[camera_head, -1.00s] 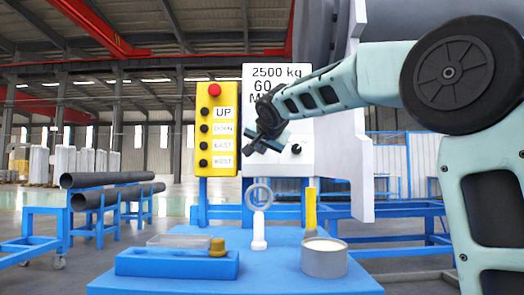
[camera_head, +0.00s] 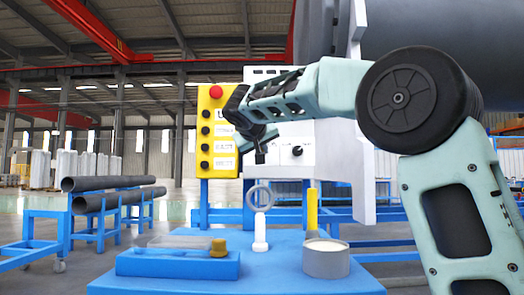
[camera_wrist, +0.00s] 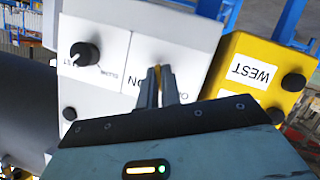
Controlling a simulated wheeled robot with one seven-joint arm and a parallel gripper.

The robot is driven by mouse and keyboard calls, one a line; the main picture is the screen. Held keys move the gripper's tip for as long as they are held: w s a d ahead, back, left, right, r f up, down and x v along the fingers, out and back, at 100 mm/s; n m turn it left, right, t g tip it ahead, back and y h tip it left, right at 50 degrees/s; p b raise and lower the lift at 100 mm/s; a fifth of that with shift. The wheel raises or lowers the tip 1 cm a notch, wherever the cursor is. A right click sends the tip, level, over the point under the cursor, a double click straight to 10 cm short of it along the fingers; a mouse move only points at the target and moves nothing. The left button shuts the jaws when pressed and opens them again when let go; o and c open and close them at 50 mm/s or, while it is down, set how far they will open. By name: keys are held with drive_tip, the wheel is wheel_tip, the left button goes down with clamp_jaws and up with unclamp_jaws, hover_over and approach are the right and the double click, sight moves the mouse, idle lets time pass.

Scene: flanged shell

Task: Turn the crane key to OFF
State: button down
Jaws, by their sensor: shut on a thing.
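My gripper (camera_wrist: 160,88) is shut on the crane key (camera_wrist: 157,72), seen as a thin brass-yellow sliver between the dark fingertips at a white control panel (camera_wrist: 112,50). Beside it the panel shows "ON" and a partly hidden word starting with "O". The fingers hide most of the key, so I cannot tell its exact angle. In the head view, my gripper (camera_head: 260,150) is in front of the panel (camera_head: 306,140), just right of the yellow pendant box, and the key is hidden.
A black knob (camera_wrist: 84,55) sits on the same panel. The yellow button box (camera_head: 216,135) stands close to my gripper; its WEST label (camera_wrist: 250,71) shows in the wrist view. Below, a blue table holds a ring stand (camera_head: 260,215), a tin (camera_head: 326,259) and a blue tray (camera_head: 178,264).

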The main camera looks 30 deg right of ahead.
drive_tip(key=shift+f+n+h, duration=0.15)
drive_tip(key=shift+n+h, duration=0.65)
drive_tip(key=shift+n, duration=0.3)
drive_tip(key=c, duration=1.6)
unclamp_jaws()
drive_tip(key=p+v, duration=0.2)
drive_tip(key=v, duration=1.5)
drive_tip(key=shift+a+r, duration=0.2)
drive_tip(key=shift+a, duration=0.1)
